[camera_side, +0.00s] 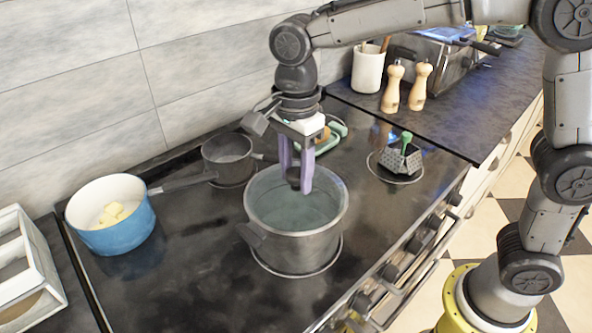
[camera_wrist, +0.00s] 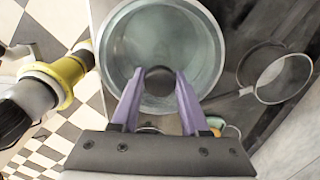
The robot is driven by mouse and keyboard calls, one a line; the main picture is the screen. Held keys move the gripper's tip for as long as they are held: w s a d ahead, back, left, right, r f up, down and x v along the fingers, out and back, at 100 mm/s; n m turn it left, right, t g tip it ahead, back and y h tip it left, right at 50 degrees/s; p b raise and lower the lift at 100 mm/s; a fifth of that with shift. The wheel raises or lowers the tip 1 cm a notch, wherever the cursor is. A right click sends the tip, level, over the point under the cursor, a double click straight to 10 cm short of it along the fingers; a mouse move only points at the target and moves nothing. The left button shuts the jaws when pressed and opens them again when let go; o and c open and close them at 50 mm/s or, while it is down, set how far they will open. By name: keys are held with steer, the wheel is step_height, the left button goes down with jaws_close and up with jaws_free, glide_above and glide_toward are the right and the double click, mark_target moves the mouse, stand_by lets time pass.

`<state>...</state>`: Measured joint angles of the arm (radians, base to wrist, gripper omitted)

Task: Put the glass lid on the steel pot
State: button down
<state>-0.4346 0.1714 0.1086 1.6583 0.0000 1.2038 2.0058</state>
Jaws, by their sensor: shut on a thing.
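The steel pot (camera_side: 290,247) stands on the front middle of the dark stove top, and its rim also shows in the wrist view (camera_wrist: 109,50). The clear glass lid (camera_wrist: 190,40) lies across the pot's mouth, roughly centred; its faint greenish pane also shows in the side view (camera_side: 305,212). My gripper (camera_side: 295,187), with purple fingers, points down over the pot and is shut on the lid's dark knob (camera_wrist: 160,79). I cannot tell whether the lid's edge touches the pot rim all round.
A blue pot (camera_side: 120,236) with yellow pieces stands at left, and a small saucepan (camera_side: 228,160) behind the steel pot. A grater (camera_side: 402,160) lies to the right. Two wooden mills (camera_side: 406,87) stand on the back counter. A white crate (camera_side: 25,270) is at far left.

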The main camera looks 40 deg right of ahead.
mark_target(296, 171)
steer(key=shift+f, duration=0.1)
steer(key=shift+c, duration=2.1)
jaws_free()
step_height(296, 171, up, 12)
